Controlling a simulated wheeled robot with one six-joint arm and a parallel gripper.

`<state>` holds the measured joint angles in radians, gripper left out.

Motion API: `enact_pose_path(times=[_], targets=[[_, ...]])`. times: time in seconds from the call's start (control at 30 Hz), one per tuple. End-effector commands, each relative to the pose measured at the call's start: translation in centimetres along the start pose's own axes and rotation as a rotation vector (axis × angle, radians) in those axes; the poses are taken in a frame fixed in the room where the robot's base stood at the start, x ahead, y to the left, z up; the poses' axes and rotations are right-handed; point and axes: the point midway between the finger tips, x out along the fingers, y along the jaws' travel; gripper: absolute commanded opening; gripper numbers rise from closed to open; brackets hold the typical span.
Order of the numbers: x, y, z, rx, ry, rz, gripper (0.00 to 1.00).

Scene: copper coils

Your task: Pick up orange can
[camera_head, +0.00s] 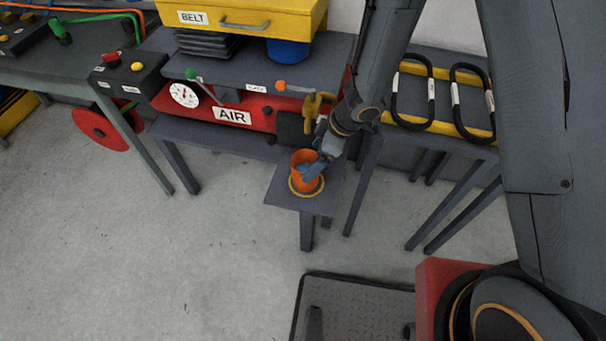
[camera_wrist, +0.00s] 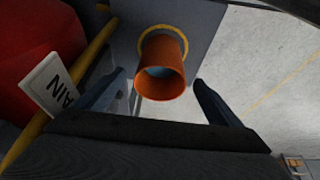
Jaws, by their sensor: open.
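The orange can (camera_head: 298,161) stands upright inside a yellow ring (camera_head: 293,188) on a small grey stand (camera_head: 283,190). In the wrist view the can (camera_wrist: 162,62) shows its open top, with a bluish inside. My gripper (camera_head: 315,170) is at the can from the right in the head view and hides part of it. In the wrist view my gripper (camera_wrist: 160,78) is open, with one finger on each side of the can. Gaps show between the fingers and the can there.
Black belts (camera_head: 473,103) lie on a yellow-edged table at right. The floor (camera_head: 200,255) at front left is clear.

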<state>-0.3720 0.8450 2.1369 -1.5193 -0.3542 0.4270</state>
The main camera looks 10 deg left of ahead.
Motion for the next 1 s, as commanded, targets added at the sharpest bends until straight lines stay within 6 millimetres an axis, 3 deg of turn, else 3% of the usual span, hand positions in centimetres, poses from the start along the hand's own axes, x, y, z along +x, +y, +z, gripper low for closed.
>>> enact_pose_path(times=[0.43, 0.77, 1.0], targets=[[5.0, -0.3, -0.3, 0.0, -0.002, -0.002, 0.88], [5.6, -0.2, -0.3, 0.0, -0.002, 0.001, 0.88], [5.6, -0.2, -0.3, 0.0, -0.002, 0.001, 0.51]])
